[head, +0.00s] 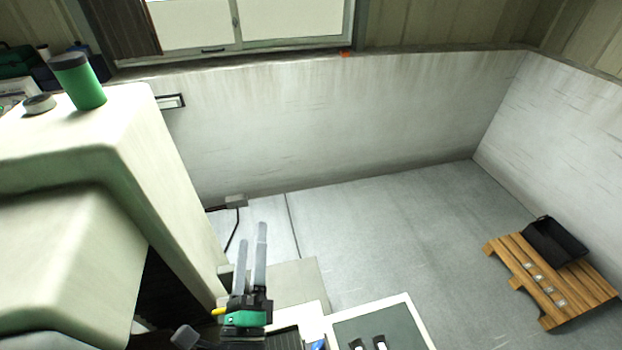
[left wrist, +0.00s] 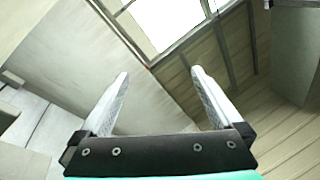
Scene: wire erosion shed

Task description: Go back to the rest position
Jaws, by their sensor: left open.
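My left gripper (head: 252,234) is at the lower middle of the head view, beside the large cream machine. Its two pale grey fingers point up and stand apart, with a green and black body below them. In the left wrist view the same gripper (left wrist: 160,76) has its fingers spread wide with nothing between them. Wall, window and shed panelling show beyond the fingertips. My right gripper is not in view.
The cream machine (head: 100,140) fills the left, with a green cup (head: 82,84) on top. A wooden pallet (head: 530,274) with a black bin (head: 556,240) stands right. The middle floor is clear.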

